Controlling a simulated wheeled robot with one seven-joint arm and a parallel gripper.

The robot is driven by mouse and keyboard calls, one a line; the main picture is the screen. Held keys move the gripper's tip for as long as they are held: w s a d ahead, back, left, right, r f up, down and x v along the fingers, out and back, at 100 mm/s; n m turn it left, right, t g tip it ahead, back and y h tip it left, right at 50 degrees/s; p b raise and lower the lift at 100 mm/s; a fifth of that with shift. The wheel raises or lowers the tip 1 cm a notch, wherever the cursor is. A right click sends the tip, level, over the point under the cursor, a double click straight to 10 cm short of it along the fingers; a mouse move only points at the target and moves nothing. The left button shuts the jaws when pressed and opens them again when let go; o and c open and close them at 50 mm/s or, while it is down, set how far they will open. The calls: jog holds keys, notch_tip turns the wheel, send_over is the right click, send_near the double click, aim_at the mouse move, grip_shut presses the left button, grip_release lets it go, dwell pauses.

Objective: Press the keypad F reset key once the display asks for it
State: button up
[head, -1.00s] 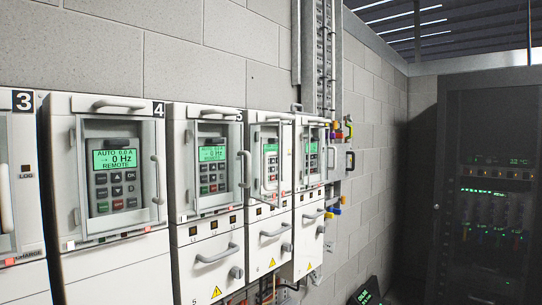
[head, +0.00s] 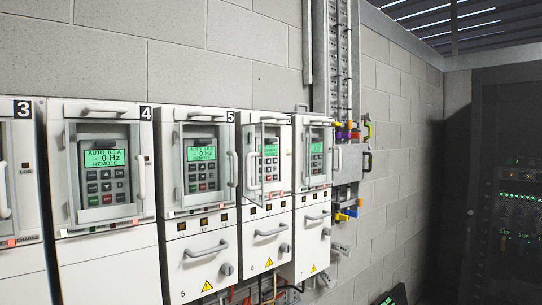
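A row of grey-white drive units runs along the block wall, each with a keypad behind a framed window with a handle. The keypad of the unit marked 4 (head: 105,171) has a lit green display reading "AUTO", "0 Hz" and "REMOTE". The keypad of the unit marked 5 (head: 201,166) has a similar display. A pale-bordered keypad (head: 270,160) is in the following unit, and another keypad (head: 317,160) is farther right. Their display text is too small to read. I cannot make out a letter F on any keypad. My gripper is not in view.
Handles stick out from the units, such as the lower handle (head: 207,250) under the unit marked 5. Cables hang below the row. A vertical cable tray (head: 340,60) with coloured fittings is on the wall. A dark rack (head: 510,190) stands at the right.

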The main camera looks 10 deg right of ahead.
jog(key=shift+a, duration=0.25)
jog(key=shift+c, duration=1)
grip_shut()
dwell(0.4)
